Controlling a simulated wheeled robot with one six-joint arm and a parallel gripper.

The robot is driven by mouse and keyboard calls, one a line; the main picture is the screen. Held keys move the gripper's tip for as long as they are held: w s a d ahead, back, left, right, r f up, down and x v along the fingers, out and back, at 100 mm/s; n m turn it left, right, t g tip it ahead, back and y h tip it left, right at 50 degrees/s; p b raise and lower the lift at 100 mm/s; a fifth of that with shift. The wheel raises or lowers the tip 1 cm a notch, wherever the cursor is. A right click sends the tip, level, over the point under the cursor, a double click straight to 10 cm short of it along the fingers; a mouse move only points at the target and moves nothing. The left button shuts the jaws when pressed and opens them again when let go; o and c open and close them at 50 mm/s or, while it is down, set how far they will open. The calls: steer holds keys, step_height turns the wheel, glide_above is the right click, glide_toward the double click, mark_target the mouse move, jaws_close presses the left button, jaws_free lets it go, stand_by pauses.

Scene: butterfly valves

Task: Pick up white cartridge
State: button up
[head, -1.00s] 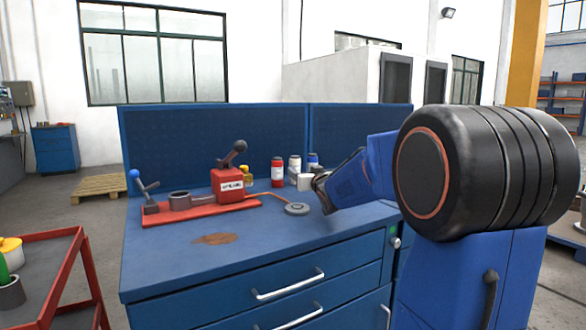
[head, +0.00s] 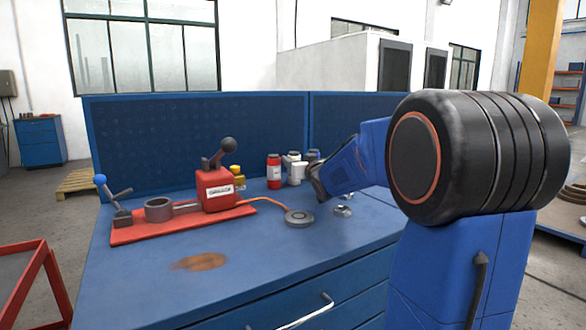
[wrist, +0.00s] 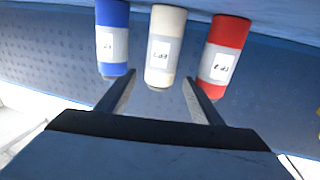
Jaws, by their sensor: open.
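The white cartridge (wrist: 165,45) has a grey label and stands between a blue cartridge (wrist: 112,40) and a red cartridge (wrist: 224,55) in the wrist view. My gripper (wrist: 159,80) is open and empty, its fingers pointing toward the row. The white cartridge's near end shows between the fingertips, while most of its body lies beyond them. The left tip is close to the blue cartridge and the right tip close to the red one; contact is unclear. In the head view the red cartridge (head: 274,172) shows, and my arm hides part of the group.
A blue workbench (head: 130,275) with a back panel carries the cartridges. A red valve fixture (head: 216,190) stands left, with a hose to a round grey disc (head: 299,218). A small metal part (head: 342,211) lies near my wrist. The front bench top is mostly clear.

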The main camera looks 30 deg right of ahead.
steer(key=shift+w+d+r, duration=0.1)
steer(key=shift+w+d, duration=0.15)
steer(key=shift+w, duration=1.05)
steer(key=shift+w+d+r, duration=0.1)
steer(key=shift+w+d, duration=0.1)
steer(key=shift+w, duration=1.1)
steer(key=shift+w+d, duration=0.25)
steer(key=shift+w, duration=1.05)
steer(key=c, duration=1.3)
